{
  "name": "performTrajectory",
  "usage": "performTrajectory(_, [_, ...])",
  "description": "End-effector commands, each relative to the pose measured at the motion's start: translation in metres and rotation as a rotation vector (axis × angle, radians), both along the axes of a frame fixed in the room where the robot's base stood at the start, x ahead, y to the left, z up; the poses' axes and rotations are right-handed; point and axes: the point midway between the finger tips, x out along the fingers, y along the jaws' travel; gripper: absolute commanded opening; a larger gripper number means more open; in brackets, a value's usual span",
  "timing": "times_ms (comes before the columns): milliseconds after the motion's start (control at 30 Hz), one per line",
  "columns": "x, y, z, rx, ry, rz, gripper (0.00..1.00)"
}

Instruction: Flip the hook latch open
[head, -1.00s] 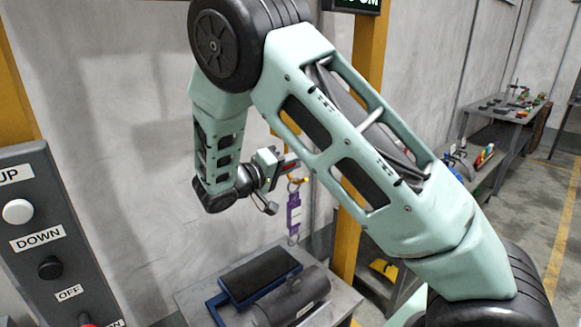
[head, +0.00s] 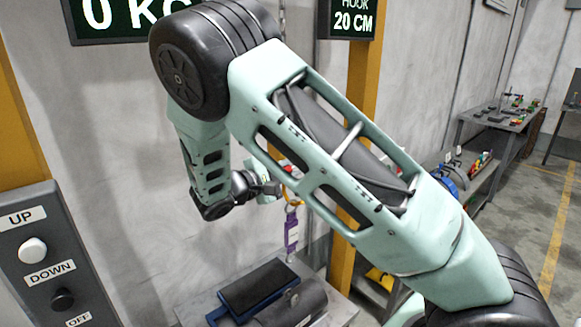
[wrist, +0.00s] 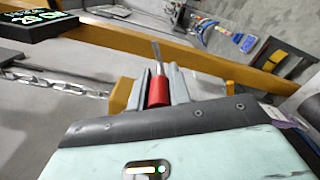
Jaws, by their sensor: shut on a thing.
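An orange hook (head: 292,198) hangs at mid-frame in the head view, with a purple piece (head: 291,230) below it. Part of the orange hook also shows in the wrist view (wrist: 121,97), just left of the fingers. My gripper (wrist: 158,88) is shut on a red cylindrical piece (wrist: 158,92), from which a thin grey rod sticks up. This red piece looks like the latch lever, but its joint with the hook is hidden. In the head view my gripper (head: 272,188) is beside the hook's top, partly covered by my arm.
A chain (wrist: 60,85) runs left of the hook in the wrist view. Below the hook, a bench (head: 335,300) carries a blue-framed dark panel (head: 258,285) and a dark cylinder (head: 295,303). A control box (head: 45,255) stands at left; a yellow post (head: 362,110) stands behind my arm.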

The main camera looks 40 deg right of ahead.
Motion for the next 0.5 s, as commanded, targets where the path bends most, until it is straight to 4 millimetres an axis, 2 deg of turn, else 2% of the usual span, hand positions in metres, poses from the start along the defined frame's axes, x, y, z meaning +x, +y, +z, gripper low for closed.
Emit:
performTrajectory(100, [0.0039, 0.001, 0.0079, -0.004, 0.083, 0.004, 0.0])
performTrajectory(500, [0.0098, 0.001, 0.0127, -0.009, 0.249, 0.003, 0.0])
